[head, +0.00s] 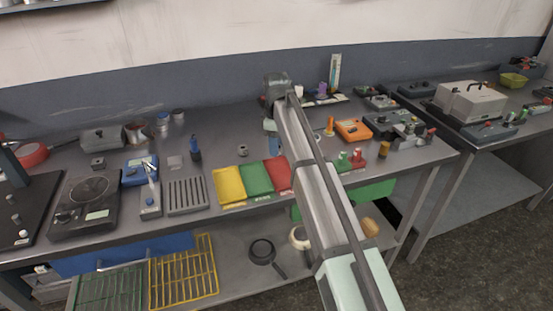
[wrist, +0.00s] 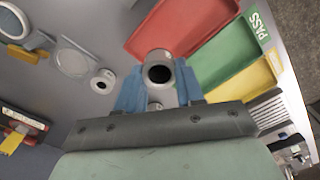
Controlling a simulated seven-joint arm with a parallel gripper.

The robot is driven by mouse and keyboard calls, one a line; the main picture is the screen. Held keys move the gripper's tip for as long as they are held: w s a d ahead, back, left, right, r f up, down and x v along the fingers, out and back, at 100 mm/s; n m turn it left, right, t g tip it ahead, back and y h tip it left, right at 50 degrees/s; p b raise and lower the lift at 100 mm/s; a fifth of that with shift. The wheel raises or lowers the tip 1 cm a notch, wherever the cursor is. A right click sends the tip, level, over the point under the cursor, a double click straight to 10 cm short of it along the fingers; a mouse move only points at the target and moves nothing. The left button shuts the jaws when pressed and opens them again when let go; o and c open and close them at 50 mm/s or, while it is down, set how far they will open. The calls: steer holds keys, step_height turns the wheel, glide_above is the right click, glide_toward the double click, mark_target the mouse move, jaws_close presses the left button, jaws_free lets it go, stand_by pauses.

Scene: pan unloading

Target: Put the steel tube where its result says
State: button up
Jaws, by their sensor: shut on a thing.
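My gripper (wrist: 158,97) has blue fingers shut on the steel tube (wrist: 158,56), a grey metal cylinder seen end-on with a dark bore in the wrist view. In the head view my gripper (head: 271,141) is above the bench, behind the trays; I cannot make out the tube there. The red tray (wrist: 172,27), green tray (wrist: 225,62) and yellow tray (wrist: 262,80) lie side by side. The tube's end overlaps the red tray's near edge in the wrist view. The green tray is marked PASS; the other labels are unreadable. No readable result shows on any display.
A small hollow ring (wrist: 103,82) stands on the bench beside my gripper. A slotted grey rack (head: 187,196) and a blue meter (head: 140,170) are left of the trays. An orange meter (head: 353,130) is to the right. The bench behind the trays is mostly clear.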

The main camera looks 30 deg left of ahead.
mark_target(276, 166)
steer(key=shift+f, duration=2.6)
steer(key=shift+f, duration=0.15)
steer(key=o, duration=1.1)
steer(key=shift+w+r, duration=0.1)
steer(key=shift+r, duration=0.5)
step_height(276, 166, up, 11)
steer(key=shift+r, duration=0.1)
